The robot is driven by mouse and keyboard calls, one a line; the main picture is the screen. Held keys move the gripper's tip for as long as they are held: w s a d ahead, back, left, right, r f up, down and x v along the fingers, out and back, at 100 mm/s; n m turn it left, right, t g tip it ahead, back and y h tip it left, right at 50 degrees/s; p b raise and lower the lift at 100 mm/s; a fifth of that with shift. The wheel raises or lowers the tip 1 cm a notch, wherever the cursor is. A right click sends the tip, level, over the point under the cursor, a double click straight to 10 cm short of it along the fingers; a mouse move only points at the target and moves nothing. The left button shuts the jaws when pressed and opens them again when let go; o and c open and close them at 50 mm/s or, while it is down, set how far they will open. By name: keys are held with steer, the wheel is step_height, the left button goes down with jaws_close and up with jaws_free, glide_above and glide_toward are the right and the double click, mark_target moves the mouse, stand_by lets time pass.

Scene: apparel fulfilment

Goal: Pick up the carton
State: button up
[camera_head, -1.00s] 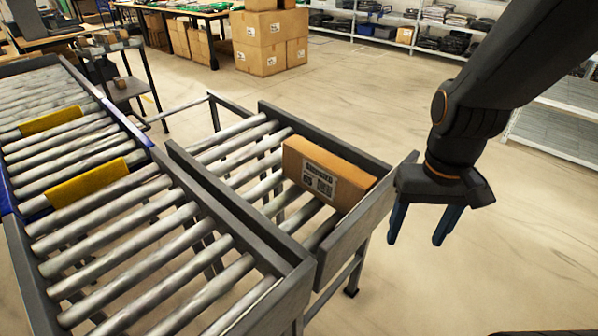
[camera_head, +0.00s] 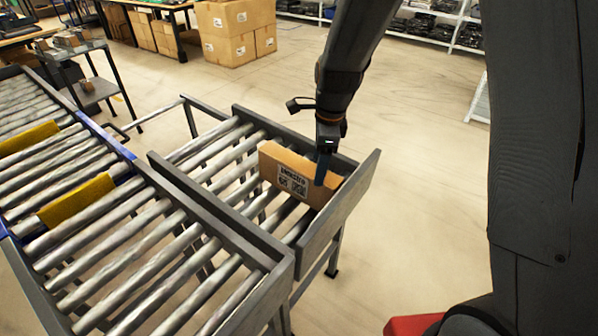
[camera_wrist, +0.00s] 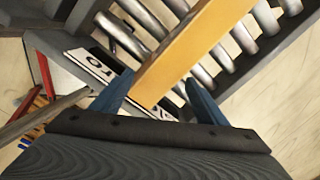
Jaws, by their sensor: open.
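The carton (camera_head: 284,175) is a flat brown box with a white printed label on its front face. It stands on edge on the short roller conveyor, near the end rail. My gripper (camera_head: 323,168) is over its right part, pointing down, with a blue finger in front of the label side. In the wrist view the carton's narrow top edge (camera_wrist: 195,48) runs between the two blue fingers of my gripper (camera_wrist: 155,98). The fingers are open, one on each side of it. I cannot tell whether either finger touches the carton.
The short conveyor has grey side rails (camera_head: 340,212) close to the carton. A longer roller conveyor (camera_head: 150,245) with yellow strips lies to the left. Stacked boxes (camera_head: 228,48) and a small cart (camera_head: 85,85) stand farther back. The floor to the right is open.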

mark_target(297, 164)
steer(key=w+a+m, duration=0.1)
steer(key=m, duration=0.1)
steer(key=w+a+f+m, duration=0.1)
steer(key=a, duration=0.1)
steer(key=w+a+f+m+p, duration=0.1)
steer(key=m, duration=0.1)
steer(key=shift+w+a+m, duration=0.3)
steer(key=shift+a, duration=0.05)
steer(key=shift+w+a+f+m, duration=0.25)
steer(key=shift+a+f+m, duration=0.15)
steer(key=shift+m, duration=0.1)
steer(key=shift+w+a+f+p, duration=0.15)
steer(key=shift+f+p, duration=0.35)
steer(key=shift+f, duration=0.75)
steer(key=shift+w+f+p, duration=0.2)
steer(key=shift+f+p, duration=0.25)
steer(key=shift+f, duration=0.85)
steer(key=shift+w+a+f+p, duration=0.15)
steer(key=shift+f+p, duration=0.35)
steer(key=shift+f, duration=0.75)
steer(key=shift+d, duration=0.1)
steer(key=c, duration=1.5)
steer(key=shift+o, duration=0.2)
steer(key=shift+r, duration=0.2)
